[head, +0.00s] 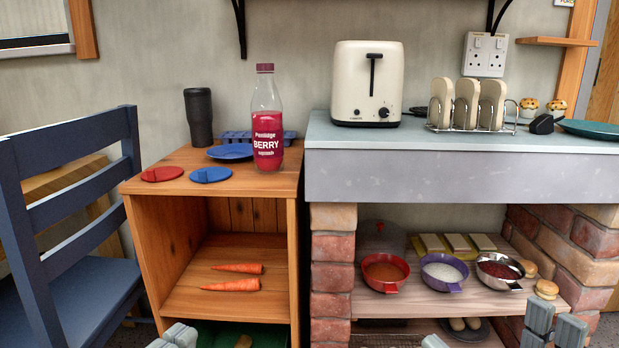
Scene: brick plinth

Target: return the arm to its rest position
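My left gripper (174,337) shows only as grey finger parts at the bottom edge, in front of the wooden cabinet's lower left. The rest of it is cut off, and I cannot tell how far its fingers are apart. My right gripper (492,335) is at the bottom right, in front of the brick plinth's shelf. Two grey fingers stand on its right side and a grey tip shows farther left, with a wide gap between. It looks open, and I see nothing held in it.
A wooden cabinet (140,230) bears a berry squash bottle (267,125). A blue chair (40,265) stands left. The plinth counter (430,180) bears a toaster (367,85) and toast rack (470,127). Bowls (385,272) stand on the shelf below. Open floor is barely visible.

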